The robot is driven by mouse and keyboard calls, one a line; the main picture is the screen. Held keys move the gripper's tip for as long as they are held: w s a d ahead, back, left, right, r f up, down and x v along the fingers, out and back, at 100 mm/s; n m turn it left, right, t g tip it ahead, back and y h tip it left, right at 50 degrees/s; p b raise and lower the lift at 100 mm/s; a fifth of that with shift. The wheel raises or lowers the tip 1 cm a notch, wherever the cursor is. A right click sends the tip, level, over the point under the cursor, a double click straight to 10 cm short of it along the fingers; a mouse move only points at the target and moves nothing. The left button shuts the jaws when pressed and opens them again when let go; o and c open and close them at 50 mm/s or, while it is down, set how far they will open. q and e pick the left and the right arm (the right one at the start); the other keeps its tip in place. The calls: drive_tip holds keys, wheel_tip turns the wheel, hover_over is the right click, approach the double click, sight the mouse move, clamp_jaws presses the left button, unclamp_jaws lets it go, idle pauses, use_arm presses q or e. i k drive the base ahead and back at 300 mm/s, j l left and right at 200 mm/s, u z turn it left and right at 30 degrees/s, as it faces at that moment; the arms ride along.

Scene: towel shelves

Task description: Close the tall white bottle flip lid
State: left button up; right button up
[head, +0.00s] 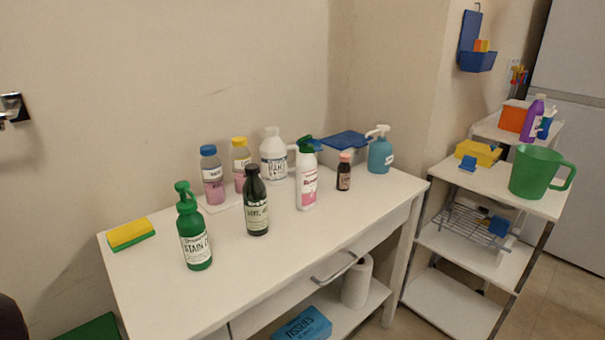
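The tall white bottle (306,185) stands upright on the white table, right of the middle of its top. It has a pink and white label and a green flip lid (307,145). The lid looks raised, but it is too small to be sure. Neither of my grippers shows in the head view.
The white table (150,278) also holds a green spray bottle (194,235), a dark bottle (256,205), a small brown bottle (344,175), a white jug (273,158) and a teal pump bottle (380,154). Its front left is clear. A white shelf cart (455,245) stands at right.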

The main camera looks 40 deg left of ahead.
sight(308, 137)
drive_tip(key=u, duration=1.15)
drive_tip(key=i+l+u, duration=0.1)
drive_tip(key=u, duration=0.25)
drive_tip(key=i+l+u, duration=0.1)
drive_tip(key=l+u, duration=0.4)
drive_tip(key=u, duration=0.2)
drive_tip(key=i+l+u, duration=0.1)
drive_tip(key=l+u, duration=0.4)
drive_tip(key=l, duration=0.35)
